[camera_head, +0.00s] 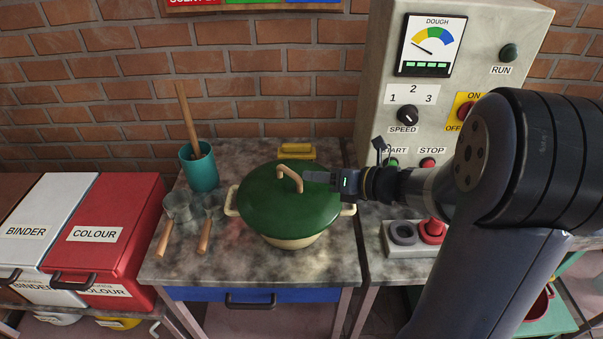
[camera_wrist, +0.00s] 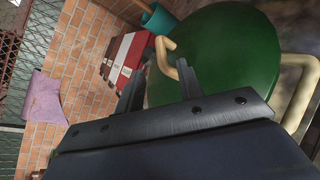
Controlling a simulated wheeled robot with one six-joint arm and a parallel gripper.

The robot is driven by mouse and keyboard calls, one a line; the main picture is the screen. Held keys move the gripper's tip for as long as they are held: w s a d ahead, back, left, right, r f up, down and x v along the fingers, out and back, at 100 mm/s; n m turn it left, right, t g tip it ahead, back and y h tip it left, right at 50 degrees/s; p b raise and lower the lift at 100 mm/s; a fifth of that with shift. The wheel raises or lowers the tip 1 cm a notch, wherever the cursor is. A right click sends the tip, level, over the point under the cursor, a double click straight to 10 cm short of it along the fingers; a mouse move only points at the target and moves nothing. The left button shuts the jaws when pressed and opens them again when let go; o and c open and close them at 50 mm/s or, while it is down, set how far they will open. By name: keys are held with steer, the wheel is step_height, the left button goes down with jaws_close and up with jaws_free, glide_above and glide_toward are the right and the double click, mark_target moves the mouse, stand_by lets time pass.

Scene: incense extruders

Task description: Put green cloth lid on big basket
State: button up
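The green lid (camera_head: 275,205), round and domed with a tan arched handle (camera_head: 290,176), lies over the top of the cream basket (camera_head: 292,242) on the counter. The basket's two side handles stick out beneath it. I cannot tell whether the lid is fully seated. My gripper (camera_head: 308,177) comes in from the right at the lid's handle. In the wrist view the fingers (camera_wrist: 157,88) are apart, with the lid's handle (camera_wrist: 164,52) at their tips, close to the right finger. The green lid (camera_wrist: 235,50) fills the upper right there.
A teal cup (camera_head: 199,168) with a wooden stick and two wooden-handled scoops (camera_head: 205,232) stand left of the basket. A yellow item (camera_head: 297,150) lies behind it. The control machine (camera_head: 440,80) rises at the back right. Binder and red colour bins (camera_head: 110,215) stand left of the counter.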

mark_target(291, 171)
steer(key=shift+v, duration=1.95)
steer(key=shift+a+f, duration=0.1)
steer(key=x, duration=1.1)
steer(key=shift+w+a, duration=0.2)
steer(key=shift+a, duration=0.1)
steer(key=shift+w+a, duration=0.1)
steer(key=shift+w, duration=0.05)
steer(key=shift+r, duration=1.05)
steer(key=shift+f, duration=0.15)
